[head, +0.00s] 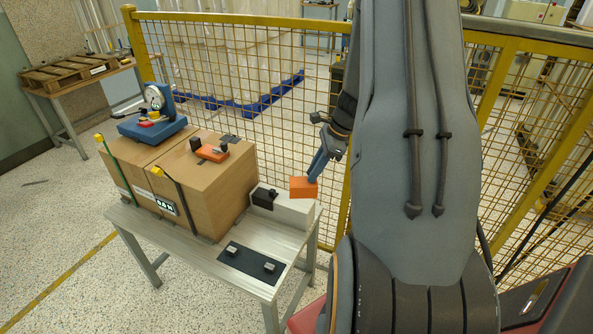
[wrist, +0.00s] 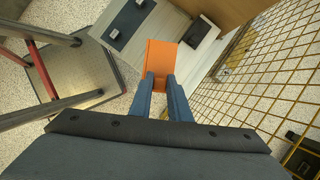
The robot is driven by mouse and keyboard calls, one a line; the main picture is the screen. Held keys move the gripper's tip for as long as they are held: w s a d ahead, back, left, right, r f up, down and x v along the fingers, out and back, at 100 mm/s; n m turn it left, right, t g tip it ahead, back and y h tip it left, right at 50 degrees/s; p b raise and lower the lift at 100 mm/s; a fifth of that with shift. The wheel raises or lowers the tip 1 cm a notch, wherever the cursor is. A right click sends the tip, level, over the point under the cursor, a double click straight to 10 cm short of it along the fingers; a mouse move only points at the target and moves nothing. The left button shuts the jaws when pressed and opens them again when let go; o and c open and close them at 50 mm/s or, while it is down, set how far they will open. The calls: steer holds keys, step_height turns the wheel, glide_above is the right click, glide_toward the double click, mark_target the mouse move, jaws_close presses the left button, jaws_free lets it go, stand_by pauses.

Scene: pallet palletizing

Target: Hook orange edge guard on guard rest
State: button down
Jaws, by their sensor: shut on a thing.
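My gripper (head: 316,176) is shut on the orange edge guard (head: 302,188), with its blue fingers pointing down. In the wrist view the guard (wrist: 161,57) sits between the fingertips (wrist: 161,86) and reaches beyond them. In the head view the guard appears at the right end of a light grey block (head: 290,210), which looks like the guard rest. The guard hides part of that block's end. I cannot tell whether it touches the block or hangs just above it.
Two cardboard boxes (head: 219,186) stand on the table (head: 213,240), one topped by a blue device (head: 152,128), the other by an orange tool (head: 212,153). A black item (head: 264,194) is on the grey block. A dark plate (head: 247,266) lies in front. Yellow mesh fence (head: 240,90) stands behind.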

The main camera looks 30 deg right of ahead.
steer(key=w+a+f+m+t+h+p, duration=0.1)
steer(key=w+f+m+p, duration=0.2)
steer(key=w+f+m, duration=0.1)
steer(key=shift+f+m+h+p, duration=0.3)
steer(key=shift+f+m+h, duration=0.1)
steer(key=shift+f+m, duration=0.45)
steer(key=shift+f+b, duration=1.95)
steer(key=shift+f+b, duration=2.35)
steer(key=shift+f, duration=0.1)
steer(key=c, duration=1.6)
jaws_free()
steer(key=shift+r, duration=0.1)
